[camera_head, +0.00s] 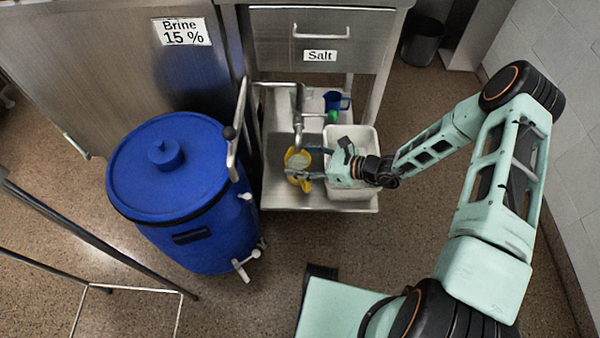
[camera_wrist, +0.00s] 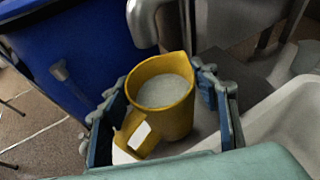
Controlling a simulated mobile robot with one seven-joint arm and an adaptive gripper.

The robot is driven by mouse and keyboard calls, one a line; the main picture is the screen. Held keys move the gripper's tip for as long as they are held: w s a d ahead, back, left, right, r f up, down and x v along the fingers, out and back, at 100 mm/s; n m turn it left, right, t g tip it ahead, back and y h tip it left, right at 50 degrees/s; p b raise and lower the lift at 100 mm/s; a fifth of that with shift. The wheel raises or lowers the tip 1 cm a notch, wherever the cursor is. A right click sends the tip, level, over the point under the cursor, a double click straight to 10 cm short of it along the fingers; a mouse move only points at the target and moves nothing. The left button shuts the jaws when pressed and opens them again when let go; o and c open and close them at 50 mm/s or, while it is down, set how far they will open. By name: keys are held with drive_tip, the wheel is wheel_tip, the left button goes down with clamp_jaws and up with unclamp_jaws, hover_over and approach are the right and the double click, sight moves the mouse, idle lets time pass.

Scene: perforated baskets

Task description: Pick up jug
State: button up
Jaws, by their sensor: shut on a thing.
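The jug (camera_wrist: 168,115) is yellow, with a spout and a side handle, and holds something pale and whitish. In the wrist view it stands between the two fingers of my gripper (camera_wrist: 165,103), its handle toward the lower left. In the head view the jug (camera_head: 298,160) is at the left part of the low shelf, beside the white bin. My gripper (camera_head: 318,162) reaches it from the right and is shut around its body. The jug looks upright. I cannot tell whether its base touches the shelf.
A white bin (camera_head: 358,193) stands right of the jug. A metal tap (camera_head: 298,125) is just behind it. A large blue barrel (camera_head: 200,235) stands to the left.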

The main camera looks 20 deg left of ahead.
clamp_jaws()
